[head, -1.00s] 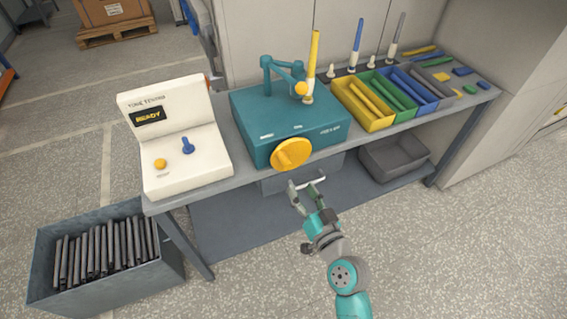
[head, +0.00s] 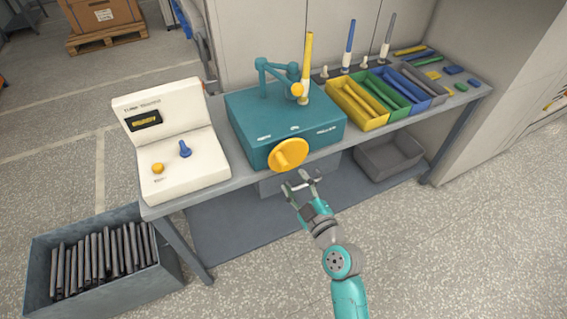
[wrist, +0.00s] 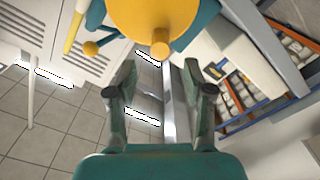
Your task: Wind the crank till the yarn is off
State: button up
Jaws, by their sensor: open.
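The teal winding machine (head: 262,120) stands on the bench with a yellow round crank (head: 289,154) on its front. The crank also shows at the top of the wrist view (wrist: 165,22), with a short knob (wrist: 160,44) on its face. A tall yellow bobbin (head: 307,62) stands upright on top of the machine beside a teal arm with a yellow ball. My gripper (head: 302,186) is open and empty, just below and in front of the crank, apart from it. In the wrist view its two fingers (wrist: 160,88) are spread, with the knob ahead between and above them.
A white tester box (head: 178,150) with a dark display stands left on the bench. Yellow, green and blue trays (head: 376,122) of bobbins stand right. A drawer with a handle is under the machine. A grey bin (head: 100,295) of dark rods stands on the floor.

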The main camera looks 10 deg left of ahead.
aim_at(284, 163)
jog(key=x, duration=0.8)
grip_shut()
